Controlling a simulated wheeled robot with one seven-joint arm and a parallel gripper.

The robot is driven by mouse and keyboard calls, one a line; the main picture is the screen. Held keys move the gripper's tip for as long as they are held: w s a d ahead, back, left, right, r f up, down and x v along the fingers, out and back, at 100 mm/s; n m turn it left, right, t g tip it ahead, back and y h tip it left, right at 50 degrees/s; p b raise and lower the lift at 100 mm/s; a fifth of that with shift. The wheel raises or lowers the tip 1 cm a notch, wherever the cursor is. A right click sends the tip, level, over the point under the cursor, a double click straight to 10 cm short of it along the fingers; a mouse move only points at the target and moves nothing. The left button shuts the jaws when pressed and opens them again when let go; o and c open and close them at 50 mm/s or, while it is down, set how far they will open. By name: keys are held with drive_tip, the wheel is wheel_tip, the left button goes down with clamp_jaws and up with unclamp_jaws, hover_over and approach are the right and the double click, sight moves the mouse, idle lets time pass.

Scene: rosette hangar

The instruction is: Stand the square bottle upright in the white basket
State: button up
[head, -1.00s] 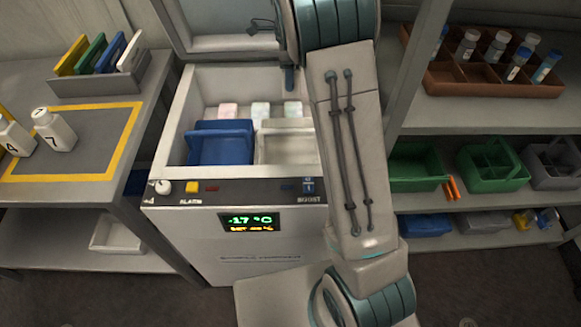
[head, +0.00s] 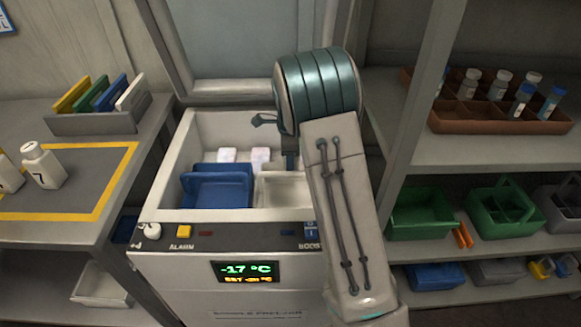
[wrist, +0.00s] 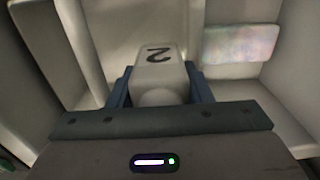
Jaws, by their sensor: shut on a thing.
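My gripper (wrist: 160,82) is shut on a white square bottle (wrist: 158,72) marked with a 2, seen from above in the wrist view. Blue-grey fingers lie on both sides of it. The white basket (head: 270,190) sits inside the open freezer chest in the head view, to the right of a blue basket, and my arm covers its right part. A small part of my gripper (head: 290,160) shows behind the white basket; the bottle is hidden there. I cannot tell whether the bottle touches anything beneath it.
The blue basket (head: 217,187) stands beside the white one. Pale frosted packs (head: 261,156) lie at the chest's back; one shows in the wrist view (wrist: 241,44). The raised lid (head: 255,45) stands behind. A bottle marked 7 (head: 43,167) stands on the left table; shelves are at right.

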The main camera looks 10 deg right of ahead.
drive_tip(key=shift+f, duration=1.3)
drive_tip(key=shift+f+b, duration=0.3)
drive_tip(key=shift+f, duration=0.35)
drive_tip(key=o, duration=0.8)
